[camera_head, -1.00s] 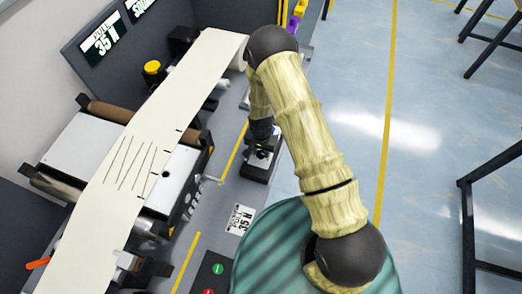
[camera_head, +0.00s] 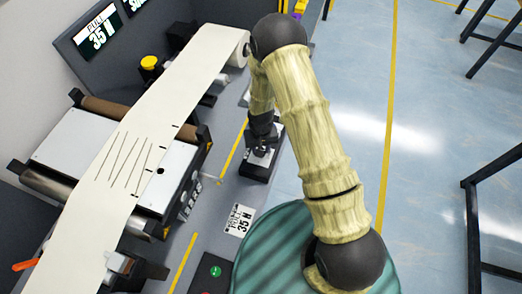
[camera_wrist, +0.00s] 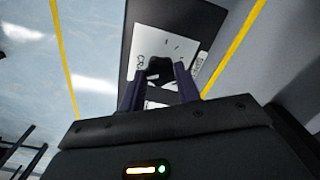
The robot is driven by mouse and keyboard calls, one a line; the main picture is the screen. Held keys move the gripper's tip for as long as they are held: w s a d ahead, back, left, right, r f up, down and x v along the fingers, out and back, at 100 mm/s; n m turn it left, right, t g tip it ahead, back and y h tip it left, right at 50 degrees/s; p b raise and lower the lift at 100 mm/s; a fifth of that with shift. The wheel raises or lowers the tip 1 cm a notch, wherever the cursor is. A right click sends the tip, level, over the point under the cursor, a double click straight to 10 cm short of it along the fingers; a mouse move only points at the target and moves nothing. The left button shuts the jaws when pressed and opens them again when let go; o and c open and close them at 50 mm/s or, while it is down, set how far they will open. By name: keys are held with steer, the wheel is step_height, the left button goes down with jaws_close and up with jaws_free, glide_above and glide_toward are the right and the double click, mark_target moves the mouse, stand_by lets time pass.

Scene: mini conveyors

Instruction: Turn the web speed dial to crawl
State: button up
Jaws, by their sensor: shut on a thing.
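The web speed dial is a dark knob (camera_wrist: 159,68) on a white plate (camera_wrist: 181,48) with tick marks and lettering partly readable as "CR" at the left. In the wrist view my gripper (camera_wrist: 160,78) has its two dark fingers on either side of the knob, shut on it. The knob's pointer direction cannot be made out. In the head view my gripper (camera_head: 262,148) comes down over the small black dial box (camera_head: 256,171), and hides most of the dial face.
A cream web (camera_head: 150,110) runs over rollers at the left. A yellow button (camera_head: 149,63) stands behind it. Green (camera_head: 215,271) and other buttons sit on a panel at the front. Open floor is at the right.

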steer(key=shift+n+b, duration=0.7)
steer(key=shift+n, duration=0.8)
steer(key=o, duration=1)
steer(key=shift+c, duration=0.2)
steer(key=shift+r, duration=0.1)
step_height(320, 180, up, 17)
steer(key=b, duration=0.3)
steer(key=shift+r, duration=0.15)
